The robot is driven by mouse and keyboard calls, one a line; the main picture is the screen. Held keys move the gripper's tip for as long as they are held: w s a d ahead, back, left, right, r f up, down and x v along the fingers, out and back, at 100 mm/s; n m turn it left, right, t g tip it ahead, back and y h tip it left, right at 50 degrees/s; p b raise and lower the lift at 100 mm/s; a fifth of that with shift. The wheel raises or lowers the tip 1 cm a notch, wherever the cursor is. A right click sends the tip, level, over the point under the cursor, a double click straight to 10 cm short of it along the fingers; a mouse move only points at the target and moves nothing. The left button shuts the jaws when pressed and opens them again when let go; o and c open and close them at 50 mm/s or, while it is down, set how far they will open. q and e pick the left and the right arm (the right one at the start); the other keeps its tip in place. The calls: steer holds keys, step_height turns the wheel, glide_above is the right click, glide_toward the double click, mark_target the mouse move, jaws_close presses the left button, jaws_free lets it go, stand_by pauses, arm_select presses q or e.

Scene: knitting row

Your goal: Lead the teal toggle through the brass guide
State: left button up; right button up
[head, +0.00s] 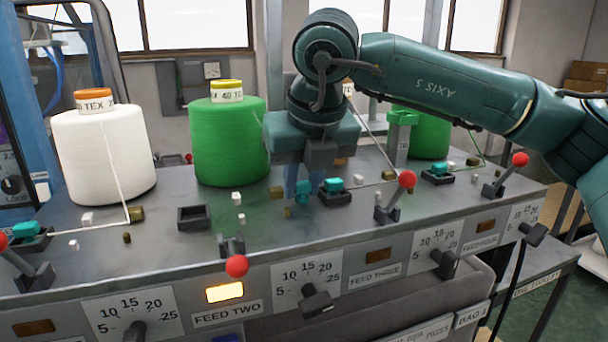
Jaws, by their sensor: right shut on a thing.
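My right gripper (304,188) points down over the panel in the head view, its blue fingers shut on a small teal toggle (302,191). The toggle is just above the panel and partly hidden by the fingers. A brass guide (276,192) stands just left of the fingers, apart from the toggle. The black holder (193,217) at feed two is empty. A green yarn cone (227,142) stands behind it; its thread runs toward my gripper and is mostly hidden. My left gripper is not in view.
Other teal toggles sit in black holders at feed one (27,230) and feed three (334,184). A white cone (102,155) stands left. Small white blocks and a brass peg (288,212) are near the gripper. The feed two lamp (225,293) is lit.

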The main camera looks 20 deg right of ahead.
steer(key=shift+a, duration=2.75)
steer(key=shift+s+a, duration=0.1)
